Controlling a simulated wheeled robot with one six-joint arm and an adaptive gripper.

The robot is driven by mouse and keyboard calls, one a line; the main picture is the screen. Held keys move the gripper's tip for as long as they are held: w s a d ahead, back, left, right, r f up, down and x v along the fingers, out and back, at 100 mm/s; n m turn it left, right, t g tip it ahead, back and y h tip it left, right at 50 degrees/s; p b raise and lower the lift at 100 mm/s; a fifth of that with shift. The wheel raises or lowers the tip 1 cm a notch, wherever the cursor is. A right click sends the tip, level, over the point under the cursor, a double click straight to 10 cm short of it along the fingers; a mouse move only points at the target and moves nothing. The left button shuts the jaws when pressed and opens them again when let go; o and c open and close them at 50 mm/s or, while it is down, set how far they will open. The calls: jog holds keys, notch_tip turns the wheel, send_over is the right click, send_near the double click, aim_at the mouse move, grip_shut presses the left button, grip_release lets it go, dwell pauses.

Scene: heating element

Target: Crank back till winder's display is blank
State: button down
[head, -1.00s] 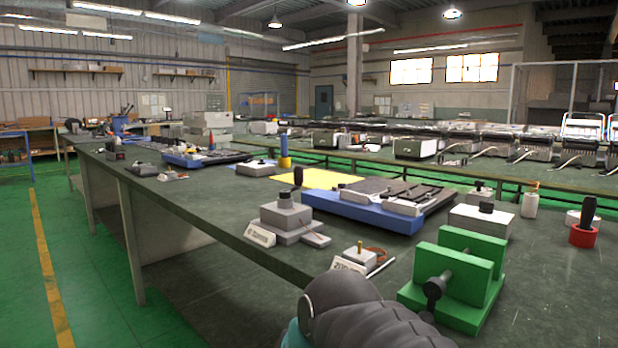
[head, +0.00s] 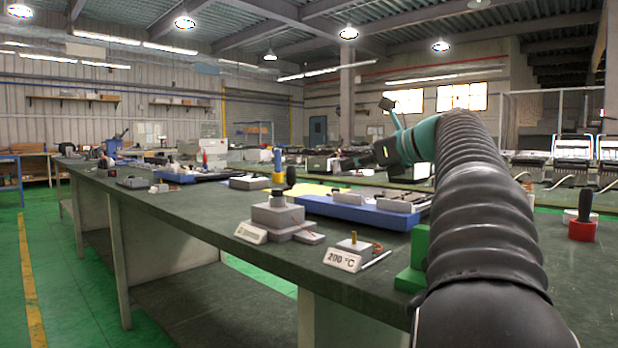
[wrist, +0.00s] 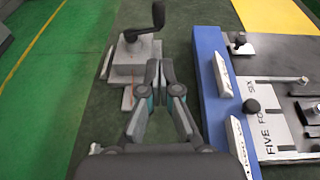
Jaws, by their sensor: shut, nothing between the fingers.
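The winder (head: 277,217) is a stepped grey block on the bench's near edge, with a black crank (head: 291,178) on top. In the wrist view the winder (wrist: 136,60) lies at upper left, its crank (wrist: 157,16) with the handle standing up. A small white plate (head: 250,233) leans at its front; its writing is too small to read surely, and I cannot tell whether it is the display. My gripper (wrist: 159,74) is shut and empty, its fingertips beside the winder's right side, apart from the crank.
A blue-based tray (wrist: 212,100) with "FIVE" and "SIX" marks lies right of my gripper. A "200 °C" plate (head: 342,260), a green block (head: 416,262) and a red-based black handle (head: 582,228) stand on the bench. Green floor is free at left.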

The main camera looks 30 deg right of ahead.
aim_at(294, 174)
jog(key=x, duration=0.4)
jog(key=b+x, duration=0.1)
jog(key=x, duration=0.7)
jog(key=shift+w+a+r+b, duration=0.1)
jog(key=shift+a+r+b, duration=0.15)
jog(key=shift+b, duration=0.05)
jog(key=shift+w+a, duration=0.25)
jog(key=shift+w, duration=0.4)
jog(key=shift+w+a+r+n+g+y+p, duration=0.1)
jog(key=shift+w+r+n+g+y+p, duration=0.15)
jog(key=shift+p, duration=0.4)
